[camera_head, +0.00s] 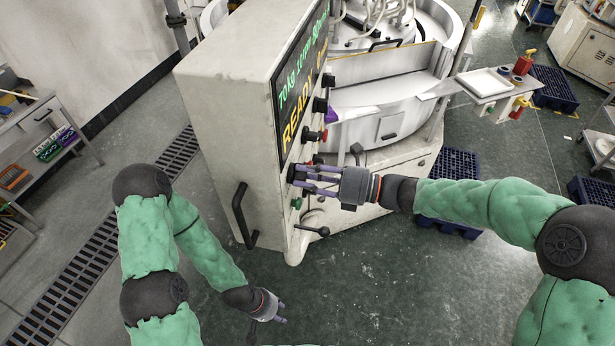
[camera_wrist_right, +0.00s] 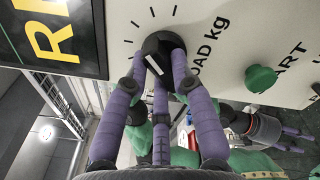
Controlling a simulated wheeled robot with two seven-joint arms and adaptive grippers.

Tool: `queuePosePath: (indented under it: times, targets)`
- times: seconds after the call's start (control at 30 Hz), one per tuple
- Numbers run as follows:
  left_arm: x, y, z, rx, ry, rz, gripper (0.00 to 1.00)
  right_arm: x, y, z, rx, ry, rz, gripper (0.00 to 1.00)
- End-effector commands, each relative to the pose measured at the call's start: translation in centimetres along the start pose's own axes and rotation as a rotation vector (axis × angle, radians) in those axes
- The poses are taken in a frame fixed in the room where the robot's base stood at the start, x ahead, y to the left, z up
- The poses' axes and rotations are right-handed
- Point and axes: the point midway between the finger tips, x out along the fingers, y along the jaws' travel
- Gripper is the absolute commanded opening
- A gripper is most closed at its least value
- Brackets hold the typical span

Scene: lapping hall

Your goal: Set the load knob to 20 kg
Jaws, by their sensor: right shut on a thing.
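The black load knob (camera_wrist_right: 160,42) sits on the cream panel, with dial ticks around it and the label "LOAD kg" (camera_wrist_right: 210,42) beside it. My right gripper (camera_wrist_right: 163,62) is shut on the knob, its purple fingers around the rim; a white pointer bar shows between them. In the head view my right gripper (camera_head: 308,180) reaches the panel from the right. The display (camera_head: 300,80) shows green text starting "70kg" and a yellow "READY". My left gripper (camera_head: 281,312) is low over the floor, open and empty.
A green button (camera_wrist_right: 260,78) is beside the load knob. More knobs (camera_head: 321,104) line the panel's edge above it. A lever with a black ball (camera_head: 323,231) sticks out below. A black handle (camera_head: 243,215) is on the cabinet's side. The floor in front is clear.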

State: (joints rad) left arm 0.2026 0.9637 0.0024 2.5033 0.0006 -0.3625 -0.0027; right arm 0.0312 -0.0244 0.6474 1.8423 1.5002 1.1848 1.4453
Motion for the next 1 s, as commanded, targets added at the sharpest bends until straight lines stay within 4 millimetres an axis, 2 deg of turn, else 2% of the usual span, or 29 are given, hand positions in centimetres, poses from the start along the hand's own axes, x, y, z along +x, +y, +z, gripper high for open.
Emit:
queuePosePath:
  times: [0.57,1.0]
  targets:
    - [4.2,-1.5,-0.1,0.0,0.0,0.0,0.4,0.0,-0.5,-0.6,-0.547,0.002,0.0,0.0]
    - [8.8,-3.2,-0.3,0.0,0.0,0.0,0.4,0.0,-0.7,-0.9,-0.965,0.002,0.0,0.0]
